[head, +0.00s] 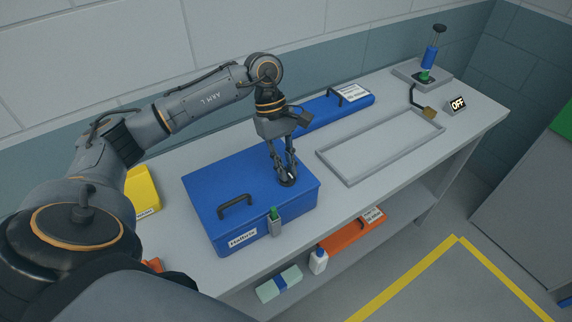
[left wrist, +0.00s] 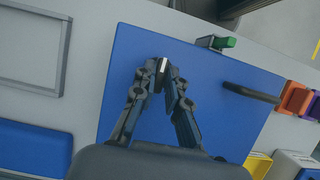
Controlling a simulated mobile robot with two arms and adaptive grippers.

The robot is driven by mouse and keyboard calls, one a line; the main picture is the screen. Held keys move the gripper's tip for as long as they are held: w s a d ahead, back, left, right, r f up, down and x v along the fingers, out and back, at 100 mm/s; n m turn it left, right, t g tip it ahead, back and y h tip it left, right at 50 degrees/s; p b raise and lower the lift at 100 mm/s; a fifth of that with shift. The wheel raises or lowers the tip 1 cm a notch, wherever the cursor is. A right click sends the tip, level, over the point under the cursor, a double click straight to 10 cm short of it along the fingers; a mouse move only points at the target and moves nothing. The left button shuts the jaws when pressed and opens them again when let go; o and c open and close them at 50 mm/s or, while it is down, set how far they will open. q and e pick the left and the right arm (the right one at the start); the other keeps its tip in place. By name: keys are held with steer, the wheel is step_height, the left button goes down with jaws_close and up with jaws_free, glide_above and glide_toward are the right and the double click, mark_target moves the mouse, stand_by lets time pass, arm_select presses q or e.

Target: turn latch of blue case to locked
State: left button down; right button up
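The blue case (head: 210,190) sits closed on the grey workbench, with a black handle (head: 235,203) and a white label on its front. Its latch (head: 276,223) is a grey metal piece with a green part on top, on the front side near the right corner. The latch also shows at the case's edge in the left wrist view (left wrist: 217,43). My left gripper (head: 287,180) points down over the lid, behind the latch and apart from it. My right gripper is out of view.
A flat blue case (head: 318,111) lies behind, beside an empty grey tray (head: 352,178). A padlock (head: 429,113), an OFF sign (head: 457,104) and a blue-green plunger device (head: 430,60) stand at the far right. A yellow box (head: 141,190) stands left. The lower shelf holds an orange case (head: 345,236).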

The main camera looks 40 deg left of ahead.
arm_select(q)
steer(key=shift+f+n+b, duration=0.2)
steer(key=shift+n+b, duration=0.4)
steer(key=shift+b, duration=0.3)
steer(key=n+t+b, duration=0.2)
steer(key=n+b, duration=0.3)
steer(key=shift+s, duration=0.15)
steer(key=n+t+b, duration=0.1)
steer(key=n+b, duration=0.1)
steer(key=shift+n+b, duration=0.35)
steer(key=shift+n, duration=0.05)
steer(key=n+t+b, duration=0.1)
steer(key=n, duration=0.1)
steer(key=n+b, duration=0.1)
steer(key=n, duration=0.1)
steer(key=shift+s+d+r+t+y+b, duration=0.1)
steer(key=shift+s+t+y+b, duration=0.05)
steer(key=shift+t+y+b, duration=0.2)
steer(key=n+t+y+b, duration=0.1)
steer(key=n, duration=0.2)
steer(key=shift+r, duration=0.1)
steer(key=shift+n+y, duration=0.25)
steer(key=shift+n, duration=0.75)
steer(key=c, duration=1.4)
jaws_free()
